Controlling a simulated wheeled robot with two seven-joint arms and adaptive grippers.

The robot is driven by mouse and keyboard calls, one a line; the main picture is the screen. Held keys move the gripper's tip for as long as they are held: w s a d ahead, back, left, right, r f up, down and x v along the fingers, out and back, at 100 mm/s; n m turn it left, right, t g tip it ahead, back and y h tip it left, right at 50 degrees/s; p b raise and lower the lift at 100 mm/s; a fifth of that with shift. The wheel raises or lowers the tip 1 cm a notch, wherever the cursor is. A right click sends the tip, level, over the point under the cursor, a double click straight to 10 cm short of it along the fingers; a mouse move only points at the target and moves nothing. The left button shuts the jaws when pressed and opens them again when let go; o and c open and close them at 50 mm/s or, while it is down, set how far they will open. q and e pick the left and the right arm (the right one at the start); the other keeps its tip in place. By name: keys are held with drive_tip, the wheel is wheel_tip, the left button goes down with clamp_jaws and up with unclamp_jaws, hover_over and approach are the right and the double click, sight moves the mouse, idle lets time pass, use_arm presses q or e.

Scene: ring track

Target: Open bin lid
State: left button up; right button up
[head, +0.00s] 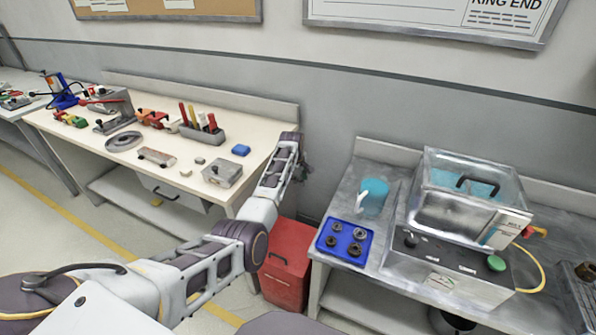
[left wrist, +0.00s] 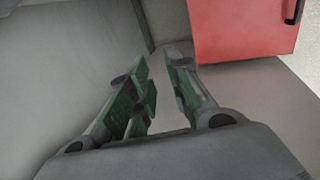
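The red bin (head: 290,278) stands on the floor in the gap between the two benches. Its lid looks shut, and a dark handle shows on the side facing me. My left forearm hides part of the bin's left side. In the left wrist view, a red face of the bin (left wrist: 243,30) with a black handle fills the top right corner. My left gripper (head: 301,168) is above and behind the bin, near the wall, apart from it. In the wrist view the left gripper (left wrist: 164,82) has its green-padded fingers apart with nothing between them. My right gripper is not in view.
The left bench (head: 90,140) holds tools, small parts and a grey caddy. The right bench (head: 385,180) holds a blue tray (head: 344,240) of dark rings and a clear-lidded tank (head: 465,195). The grey wall is close behind the left gripper.

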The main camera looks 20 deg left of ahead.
use_arm(q)
drive_tip(key=shift+v, duration=2.85)
drive_tip(key=shift+f, duration=0.1)
